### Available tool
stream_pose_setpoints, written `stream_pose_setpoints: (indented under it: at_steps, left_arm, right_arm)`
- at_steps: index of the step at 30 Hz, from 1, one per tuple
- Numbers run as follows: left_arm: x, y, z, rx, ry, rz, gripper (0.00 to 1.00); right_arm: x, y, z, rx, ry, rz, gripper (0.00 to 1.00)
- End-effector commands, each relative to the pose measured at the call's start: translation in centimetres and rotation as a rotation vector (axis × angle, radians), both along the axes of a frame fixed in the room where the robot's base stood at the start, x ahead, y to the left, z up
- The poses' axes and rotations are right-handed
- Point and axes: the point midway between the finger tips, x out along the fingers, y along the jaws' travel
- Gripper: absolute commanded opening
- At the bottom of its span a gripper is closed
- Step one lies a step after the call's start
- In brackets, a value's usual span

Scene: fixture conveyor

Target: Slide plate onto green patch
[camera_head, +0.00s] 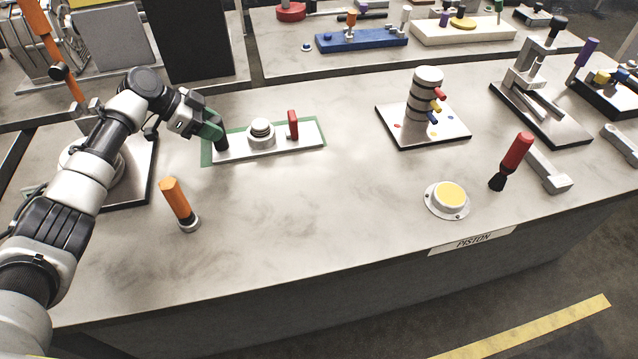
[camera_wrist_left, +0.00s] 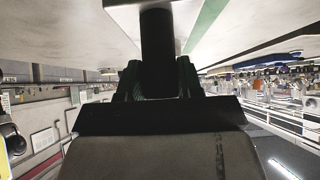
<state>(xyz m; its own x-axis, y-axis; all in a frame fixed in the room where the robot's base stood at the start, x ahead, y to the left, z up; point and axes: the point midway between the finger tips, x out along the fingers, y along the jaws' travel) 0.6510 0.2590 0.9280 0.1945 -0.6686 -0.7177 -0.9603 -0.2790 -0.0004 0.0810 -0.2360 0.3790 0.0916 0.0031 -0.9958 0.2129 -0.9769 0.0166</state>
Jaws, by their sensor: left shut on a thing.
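The plate (camera_head: 283,145) is a long pale slab lying flat on the bench. It carries a round silver boss (camera_head: 261,135), a red upright tab (camera_head: 292,124) and a black post (camera_head: 222,143) at its left end. The green patch (camera_head: 206,153) lies under the plate; a green border shows at its left, back and right edges. My left gripper (camera_head: 214,132) is shut on the black post from the upper left. In the left wrist view the post (camera_wrist_left: 157,50) stands between the fingers, and a green strip (camera_wrist_left: 207,25) shows beside the pale plate. My right gripper is not in view.
A banded cylinder with coloured pegs (camera_head: 427,95) stands to the right. The bench centre is clear.

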Motion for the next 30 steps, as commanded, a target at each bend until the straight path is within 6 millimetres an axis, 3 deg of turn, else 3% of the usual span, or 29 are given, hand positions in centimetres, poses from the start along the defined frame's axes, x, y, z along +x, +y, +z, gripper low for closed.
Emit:
stream_pose_setpoints:
  at_steps: [6,17,18,21,23,30]
  left_arm:
    - [1.0,1.2,-0.3,0.001,-0.003,0.003,0.03]
    - [1.2,1.4,0.0,0.000,-0.001,0.001,0.03]
    - [1.2,1.4,0.0,0.000,-0.001,0.001,0.40]
    - [1.2,1.4,0.0,0.000,-0.001,0.001,0.56]
    - [1.2,1.4,0.0,0.000,-0.001,0.001,0.65]
    - [1.1,1.4,-0.2,0.004,0.004,0.000,0.65]
  right_arm:
    - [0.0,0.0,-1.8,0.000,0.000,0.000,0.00]
    - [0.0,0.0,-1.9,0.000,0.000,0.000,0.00]
    - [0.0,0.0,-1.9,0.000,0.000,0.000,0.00]
    - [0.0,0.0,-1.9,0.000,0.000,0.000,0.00]
    - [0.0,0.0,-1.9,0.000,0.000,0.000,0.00]
    - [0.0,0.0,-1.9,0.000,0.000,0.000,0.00]
